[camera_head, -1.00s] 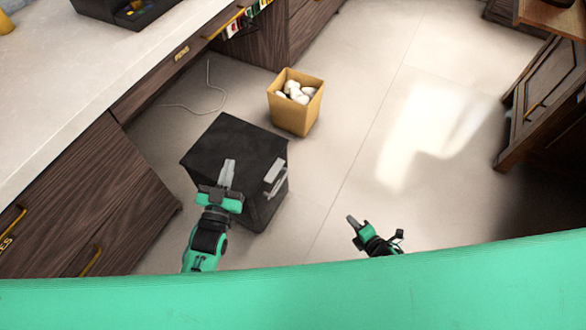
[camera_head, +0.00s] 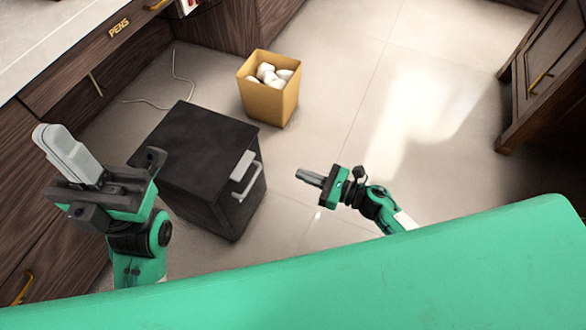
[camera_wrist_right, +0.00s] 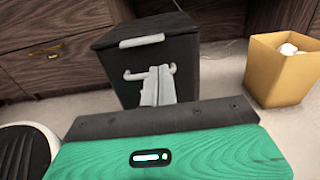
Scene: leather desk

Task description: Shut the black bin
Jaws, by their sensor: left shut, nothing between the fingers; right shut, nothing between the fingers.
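The black bin (camera_head: 197,158) stands on the floor left of the middle in the head view. Its flat lid lies level across the top and looks shut, with a grey tab at the lid's front edge and a grey handle on the front face below. The bin also shows in the right wrist view (camera_wrist_right: 165,50). My left gripper (camera_head: 68,152) is raised left of the bin, shut and empty. My right gripper (camera_head: 310,178) is shut and empty, right of the bin and apart from it in the head view. Its fingers (camera_wrist_right: 158,86) overlap the bin's front in the wrist view.
A tan box (camera_head: 270,95) with several white crumpled pieces stands behind and right of the bin. A wooden drawer unit (camera_head: 45,190) is close on the left. A dark cabinet (camera_head: 545,80) is at the right. The floor between is clear.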

